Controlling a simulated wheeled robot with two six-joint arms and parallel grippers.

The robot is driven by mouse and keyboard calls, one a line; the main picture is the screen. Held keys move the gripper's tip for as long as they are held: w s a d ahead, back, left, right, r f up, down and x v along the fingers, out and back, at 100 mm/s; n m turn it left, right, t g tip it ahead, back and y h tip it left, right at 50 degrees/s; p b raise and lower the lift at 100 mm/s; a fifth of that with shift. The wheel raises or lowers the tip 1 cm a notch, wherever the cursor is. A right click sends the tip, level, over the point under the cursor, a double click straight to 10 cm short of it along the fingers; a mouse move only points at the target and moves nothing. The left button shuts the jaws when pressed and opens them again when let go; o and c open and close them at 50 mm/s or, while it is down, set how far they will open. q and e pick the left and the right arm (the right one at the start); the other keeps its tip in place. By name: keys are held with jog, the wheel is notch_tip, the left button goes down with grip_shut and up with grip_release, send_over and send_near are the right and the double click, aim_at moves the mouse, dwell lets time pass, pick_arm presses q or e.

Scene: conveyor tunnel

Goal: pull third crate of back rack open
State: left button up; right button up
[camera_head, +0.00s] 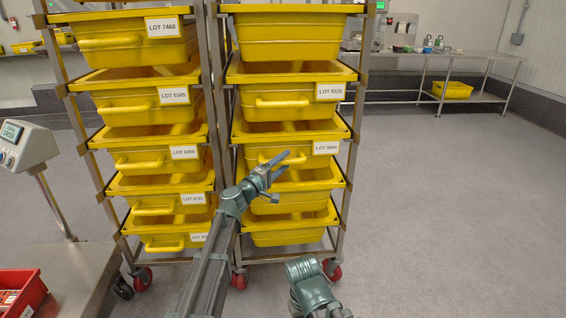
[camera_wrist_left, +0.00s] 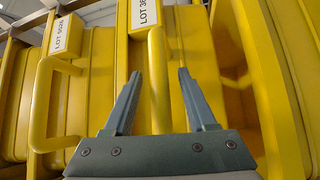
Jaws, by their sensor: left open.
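The third crate from the top (camera_head: 258,150) in the right-hand rack is yellow, with a front handle and a label that seems to read LOT 3894. It looks pushed in like its neighbours. My left gripper (camera_head: 285,164) is open in front of this crate. In the left wrist view, the crate's yellow handle bar (camera_wrist_left: 159,85) runs between the two open fingers (camera_wrist_left: 157,88), with gaps on both sides. The fingers partly cover the crate front in the head view. My right gripper is not visible; only part of my right arm shows at the bottom.
The crate above (camera_head: 283,100), labelled LOT 5026, has its handle (camera_wrist_left: 50,100) beside the fingers in the wrist view. A second rack of yellow crates (camera_head: 150,160) stands at left. A scale (camera_head: 25,145) is far left. The right floor (camera_head: 450,210) is clear.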

pick_arm(q)
jog(key=shift+c, duration=0.2)
grip_shut()
dwell(1.3)
